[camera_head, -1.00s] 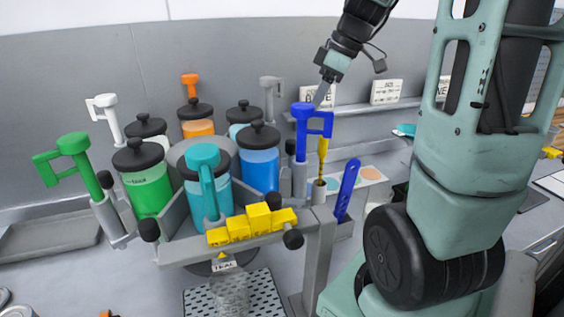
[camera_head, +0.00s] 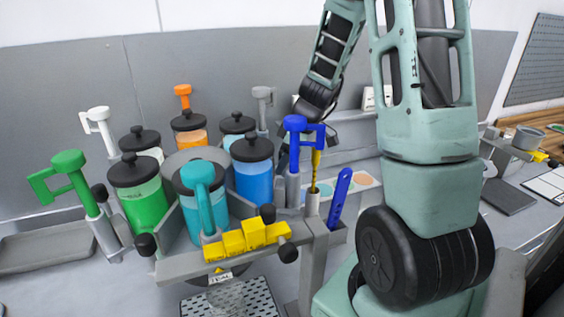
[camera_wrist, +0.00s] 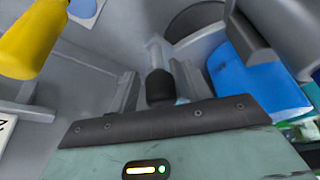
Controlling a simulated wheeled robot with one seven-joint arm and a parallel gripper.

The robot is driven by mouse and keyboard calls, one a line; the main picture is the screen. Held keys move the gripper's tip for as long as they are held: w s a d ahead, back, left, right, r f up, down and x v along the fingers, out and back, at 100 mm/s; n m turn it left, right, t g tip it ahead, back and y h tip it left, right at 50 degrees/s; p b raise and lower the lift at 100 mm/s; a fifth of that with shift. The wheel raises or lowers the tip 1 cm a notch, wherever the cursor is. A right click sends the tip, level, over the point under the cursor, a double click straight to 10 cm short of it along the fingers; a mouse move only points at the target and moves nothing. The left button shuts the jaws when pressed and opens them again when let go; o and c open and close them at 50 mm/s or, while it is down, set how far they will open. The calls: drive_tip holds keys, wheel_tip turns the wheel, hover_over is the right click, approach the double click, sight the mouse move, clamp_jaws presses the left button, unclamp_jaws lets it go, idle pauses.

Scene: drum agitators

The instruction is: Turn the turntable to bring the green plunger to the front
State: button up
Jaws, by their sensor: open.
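The turntable (camera_head: 205,154) carries several black-lidded canisters, with plungers around its edge. The green plunger (camera_head: 68,172) is at the left of the head view, beside the green canister (camera_head: 140,195). The cyan plunger (camera_head: 203,190) is at the front and the blue plunger (camera_head: 296,125) at the right. My gripper (camera_head: 284,152) is low behind the blue plunger, partly hidden by it and the blue canister (camera_head: 254,178). In the wrist view my gripper (camera_wrist: 158,82) is open, with a black knob (camera_wrist: 160,88) between its fingers; contact cannot be told.
A frame with yellow blocks (camera_head: 245,236) crosses the turntable's front. A yellow-handled tool (camera_head: 315,170) and a blue-handled tool (camera_head: 340,198) stand at its right; a yellow handle (camera_wrist: 30,38) is close in the wrist view. A grey tray (camera_head: 45,245) lies at left.

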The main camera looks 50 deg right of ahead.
drive_tip(key=shift+x, duration=0.9)
clamp_jaws()
drive_tip(key=shift+w+d, duration=0.1)
